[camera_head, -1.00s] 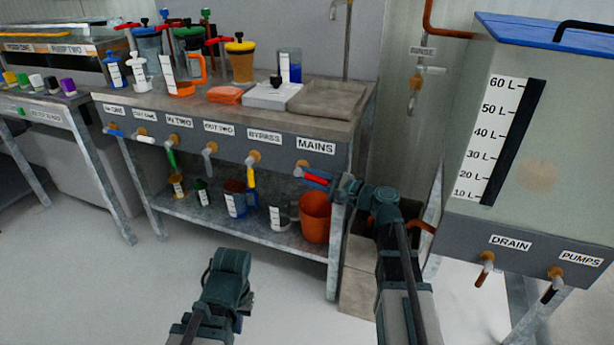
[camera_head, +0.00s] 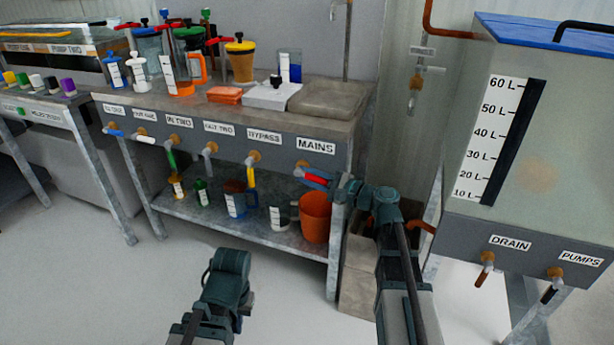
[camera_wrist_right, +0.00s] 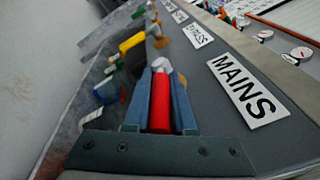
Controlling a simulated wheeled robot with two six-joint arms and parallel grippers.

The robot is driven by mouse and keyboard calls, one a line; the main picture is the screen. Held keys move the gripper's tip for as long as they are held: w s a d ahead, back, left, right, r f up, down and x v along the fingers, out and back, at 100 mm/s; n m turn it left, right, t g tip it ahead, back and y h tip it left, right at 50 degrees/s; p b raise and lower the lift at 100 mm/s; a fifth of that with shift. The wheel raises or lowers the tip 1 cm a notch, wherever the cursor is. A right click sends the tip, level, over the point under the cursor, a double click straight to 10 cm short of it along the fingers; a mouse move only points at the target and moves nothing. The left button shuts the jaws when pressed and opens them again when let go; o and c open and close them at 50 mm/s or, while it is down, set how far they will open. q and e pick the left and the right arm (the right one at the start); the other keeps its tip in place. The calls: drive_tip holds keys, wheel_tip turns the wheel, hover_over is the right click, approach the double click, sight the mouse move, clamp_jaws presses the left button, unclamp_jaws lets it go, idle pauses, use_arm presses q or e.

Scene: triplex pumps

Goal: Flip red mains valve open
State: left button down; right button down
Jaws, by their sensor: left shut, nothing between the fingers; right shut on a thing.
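The red mains valve handle (camera_head: 316,179) sits below the MAINS label (camera_head: 316,146) on the bench front, roughly level and pointing right. My right gripper (camera_head: 318,180) is shut on the handle. In the right wrist view the red handle (camera_wrist_right: 160,101) lies between the two blue fingers (camera_wrist_right: 160,104), with its pale pivot end just beyond the tips. The MAINS label (camera_wrist_right: 248,92) is beside it on the panel. My left gripper (camera_head: 229,270) is low at the front, above the floor, away from the bench; its fingertips are hard to see.
A row of other valves hangs along the bench front, with the yellow bypass handle (camera_head: 251,178) nearest. An orange bucket (camera_head: 315,217) stands on the lower shelf. A graduated tank (camera_head: 540,140) stands at the right. The floor at the left front is clear.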

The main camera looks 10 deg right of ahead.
drive_tip(key=g+h+p, duration=0.1)
drive_tip(key=p, duration=0.2)
drive_tip(key=shift+r, duration=0.4)
drive_tip(key=shift+f, duration=0.25)
drive_tip(key=c, duration=0.8)
unclamp_jaws()
drive_tip(key=shift+o, duration=0.2)
drive_tip(key=p+v, duration=0.2)
drive_tip(key=v, duration=1.2)
drive_tip(key=shift+r, duration=0.2)
